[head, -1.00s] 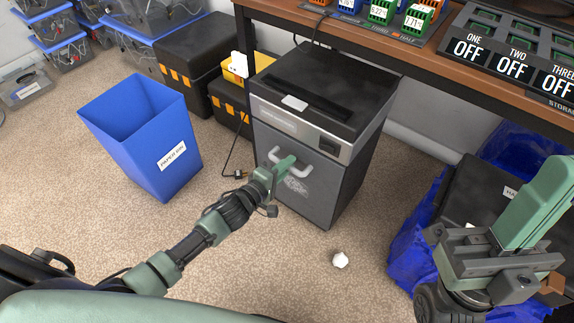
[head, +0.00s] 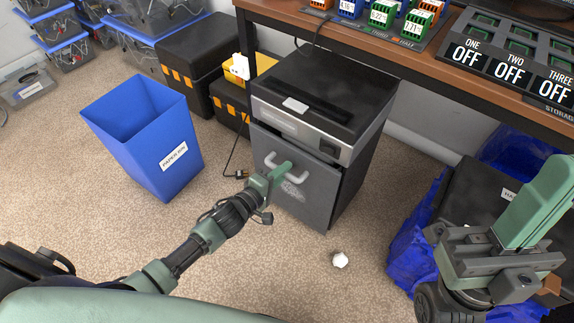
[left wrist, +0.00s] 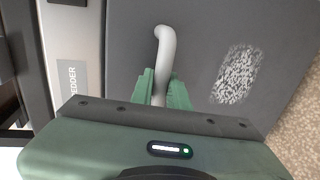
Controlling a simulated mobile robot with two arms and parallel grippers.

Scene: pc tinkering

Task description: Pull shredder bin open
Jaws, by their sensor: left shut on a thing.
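The shredder (head: 322,98) stands under the edge of the desk, with a dark top and a grey front bin (head: 300,205). A pale curved handle (head: 297,178) is on the bin front. The bin front stands a little out from the body, with a dark gap along its upper right edge. My left gripper (head: 283,171) is shut on the handle. The left wrist view shows the handle (left wrist: 166,50) between the green fingers (left wrist: 161,90). My right gripper (head: 490,270) is at the lower right, apart from the shredder; its fingers are not clear.
A blue paper bin (head: 160,150) stands left of the shredder. A crumpled white paper ball (head: 340,260) lies on the carpet in front. A cable with a plug (head: 240,174) lies beside the shredder. Blue bags (head: 412,255) are at the right. The carpet before the shredder is otherwise clear.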

